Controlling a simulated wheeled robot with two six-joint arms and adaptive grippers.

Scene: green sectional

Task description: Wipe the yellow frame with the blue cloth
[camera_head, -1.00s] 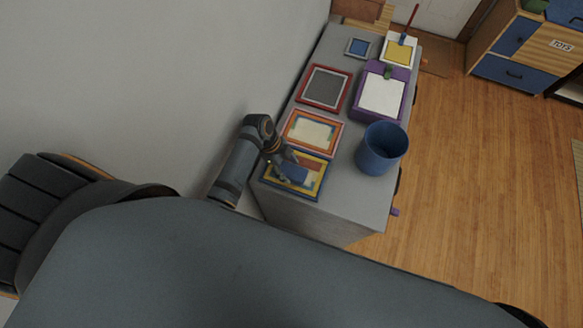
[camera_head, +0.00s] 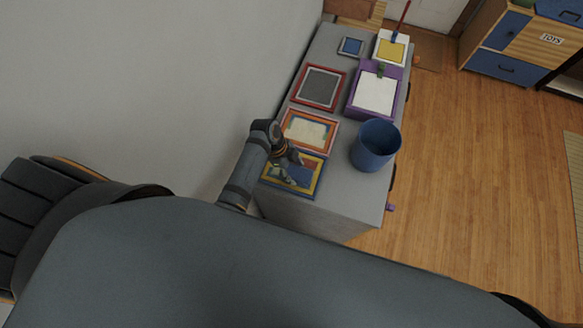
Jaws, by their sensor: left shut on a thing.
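The yellow frame (camera_head: 317,180) lies flat at the near end of the grey cabinet top, with a blue outer edge and a coloured picture inside. My left gripper (camera_head: 289,178) is over its left half, pointing down, and is shut on the blue cloth (camera_head: 279,174). The cloth is small and dark blue and lies low over the picture; the gripper partly hides it. I cannot tell exactly where it touches the frame. My right gripper is not in view.
An orange-red frame (camera_head: 332,130) lies just beyond the yellow one. A blue bin (camera_head: 375,146) stands to the right. A wall runs along the left.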

